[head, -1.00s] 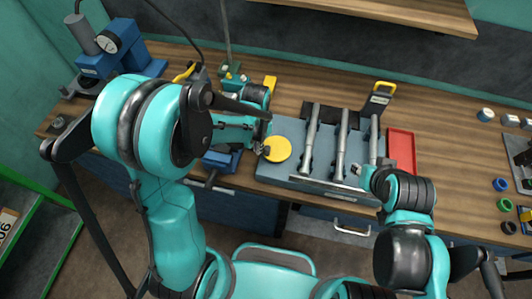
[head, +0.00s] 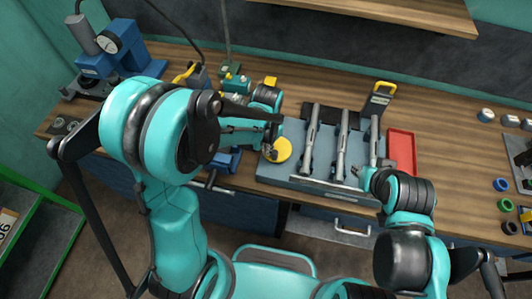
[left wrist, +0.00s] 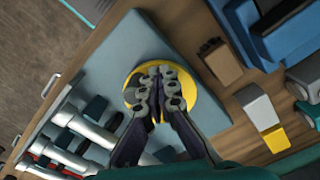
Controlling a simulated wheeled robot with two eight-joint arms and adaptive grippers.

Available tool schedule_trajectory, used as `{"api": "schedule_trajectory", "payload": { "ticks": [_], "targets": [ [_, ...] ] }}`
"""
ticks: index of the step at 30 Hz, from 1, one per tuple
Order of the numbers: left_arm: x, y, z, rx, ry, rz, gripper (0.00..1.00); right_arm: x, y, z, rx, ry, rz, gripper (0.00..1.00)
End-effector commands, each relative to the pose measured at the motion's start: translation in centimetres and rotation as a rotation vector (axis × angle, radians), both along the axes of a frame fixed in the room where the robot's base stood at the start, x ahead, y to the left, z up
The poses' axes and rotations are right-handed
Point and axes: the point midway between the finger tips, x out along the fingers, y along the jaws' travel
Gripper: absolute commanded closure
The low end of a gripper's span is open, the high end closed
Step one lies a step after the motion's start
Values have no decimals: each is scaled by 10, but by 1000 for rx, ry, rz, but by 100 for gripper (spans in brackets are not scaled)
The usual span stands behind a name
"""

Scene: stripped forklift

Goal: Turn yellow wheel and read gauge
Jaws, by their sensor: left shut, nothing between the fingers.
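The yellow wheel (head: 284,148) is a round disc at the left end of the grey-blue block on the bench. My left gripper (head: 271,153) is over its left part and hides some of it. In the left wrist view the shut, empty fingers (left wrist: 159,88) lie in front of the yellow wheel (left wrist: 204,103); I cannot tell whether they touch it. The gauge (head: 107,41) is a round dial on the blue press at the back left; its reading is too small to tell. My right gripper (head: 357,171) is by the block's right end, and its jaws are unclear.
The grey-blue block (head: 275,174) carries several silver rods (head: 341,146). A red tray (head: 401,150) lies to its right, and a yellow-handled dark item (head: 379,99) stands behind. Coloured rings (head: 501,185) lie farther right. The bench between tray and rings is clear.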

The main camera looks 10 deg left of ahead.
Motion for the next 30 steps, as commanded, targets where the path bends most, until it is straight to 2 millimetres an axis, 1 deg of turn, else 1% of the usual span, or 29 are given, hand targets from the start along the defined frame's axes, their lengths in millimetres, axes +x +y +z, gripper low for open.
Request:
{"api": "schedule_trajectory", "payload": {
  "ticks": [30],
  "targets": [
    [-4,-28,-1,3,5,0,100,0,0,-3,0,0,0,68]
  ]
}}
